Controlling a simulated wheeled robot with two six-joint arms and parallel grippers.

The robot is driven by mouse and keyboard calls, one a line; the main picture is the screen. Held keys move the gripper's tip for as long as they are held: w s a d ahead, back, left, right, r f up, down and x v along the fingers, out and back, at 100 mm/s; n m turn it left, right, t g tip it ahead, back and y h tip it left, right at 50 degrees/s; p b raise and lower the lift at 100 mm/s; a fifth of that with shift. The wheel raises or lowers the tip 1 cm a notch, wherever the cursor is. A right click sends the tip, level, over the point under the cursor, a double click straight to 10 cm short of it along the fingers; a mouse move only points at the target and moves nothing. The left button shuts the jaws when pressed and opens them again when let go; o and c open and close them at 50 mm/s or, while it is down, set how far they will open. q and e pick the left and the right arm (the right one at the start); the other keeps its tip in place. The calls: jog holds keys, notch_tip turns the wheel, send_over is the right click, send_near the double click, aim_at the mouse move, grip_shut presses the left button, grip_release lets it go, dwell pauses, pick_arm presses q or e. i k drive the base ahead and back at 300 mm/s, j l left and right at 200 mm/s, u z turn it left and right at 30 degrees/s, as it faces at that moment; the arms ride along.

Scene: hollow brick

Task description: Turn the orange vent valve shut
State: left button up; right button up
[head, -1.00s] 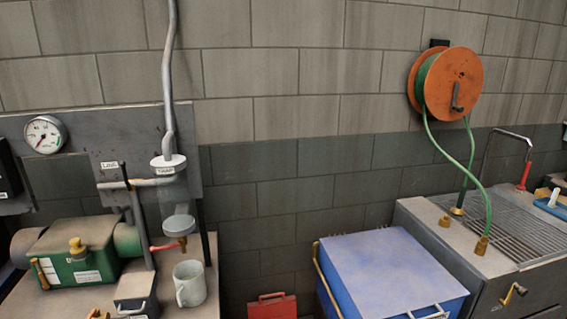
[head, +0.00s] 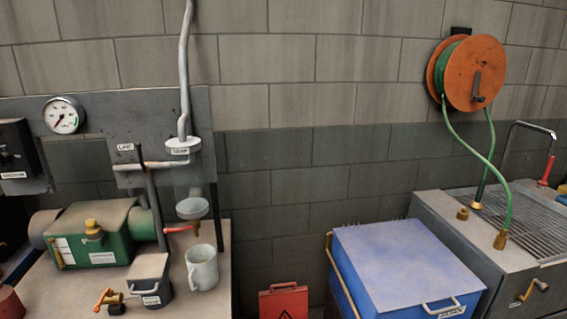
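A small brass valve with an orange lever handle (head: 104,298) sits at the front of the bench on the left. Its lever slants up from the valve body. No lettering is legible on it, so I cannot tell whether it is open or shut. A round white gauge (head: 63,115) is on the wall panel above; its reading is too small to tell. A red lever (head: 180,229) is at the brass tap below the glass trap (head: 190,185). Neither of my grippers is in view.
A green pump (head: 105,235), a grey lidded box (head: 151,280) and a grey mug (head: 202,267) crowd the bench (head: 60,293) around the valve. A blue chest (head: 405,265) and a sink unit (head: 455,235) stand right. An orange hose reel (head: 475,73) hangs on the wall.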

aim_at(102, 298)
jog(key=u, duration=1.4)
